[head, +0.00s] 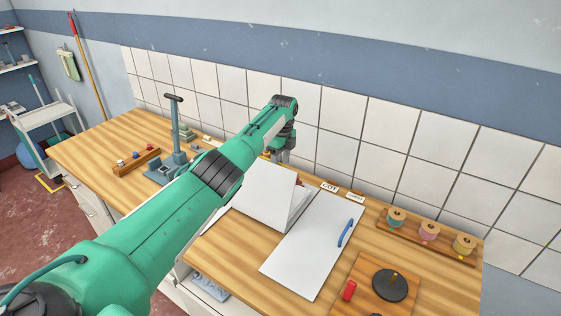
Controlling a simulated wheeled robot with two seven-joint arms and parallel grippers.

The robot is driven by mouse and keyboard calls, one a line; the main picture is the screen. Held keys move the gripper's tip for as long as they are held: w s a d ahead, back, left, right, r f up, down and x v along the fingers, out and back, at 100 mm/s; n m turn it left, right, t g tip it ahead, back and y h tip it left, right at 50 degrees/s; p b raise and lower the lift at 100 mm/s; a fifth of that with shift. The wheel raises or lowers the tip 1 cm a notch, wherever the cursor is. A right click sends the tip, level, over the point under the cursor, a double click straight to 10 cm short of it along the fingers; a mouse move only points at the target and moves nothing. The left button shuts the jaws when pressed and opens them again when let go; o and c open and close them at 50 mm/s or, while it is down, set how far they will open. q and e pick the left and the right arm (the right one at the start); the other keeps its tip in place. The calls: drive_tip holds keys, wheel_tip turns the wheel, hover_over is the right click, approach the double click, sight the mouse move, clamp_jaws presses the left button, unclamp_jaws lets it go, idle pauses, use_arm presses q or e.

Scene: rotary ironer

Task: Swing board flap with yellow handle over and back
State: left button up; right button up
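A white board flap (262,192) stands tilted up from the bench beside a flat white flap (312,245) with a blue handle (346,233). A small bit of yellow (266,155) shows by the tilted flap's far edge, close to my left gripper; it may be the yellow handle, mostly hidden. My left gripper (279,158) points down behind that far edge. Its fingertips are small and partly hidden, so I cannot tell whether they are open or shut on the handle. My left arm covers the area left of the tilted flap. My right gripper is not in view.
Small label cards (329,187) stand behind the flat flap. A rack of colored spools (428,234) is at the right. A grey lever press (175,145) stands left. The tiled wall (400,140) bounds the back.

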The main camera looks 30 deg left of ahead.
use_arm(q)
drive_tip(key=r+b, duration=0.1)
drive_tip(key=r, duration=0.3)
drive_tip(key=r+b, duration=0.1)
drive_tip(key=r, duration=0.3)
drive_tip(key=w+r+b, duration=0.1)
drive_tip(key=r+b, duration=0.1)
drive_tip(key=r, duration=0.3)
drive_tip(key=shift+w+d, duration=0.1)
drive_tip(key=shift+d, duration=0.05)
drive_tip(key=shift+c, duration=0.5)
drive_tip(key=shift+r, duration=0.35)
drive_tip(key=shift+f, duration=0.1)
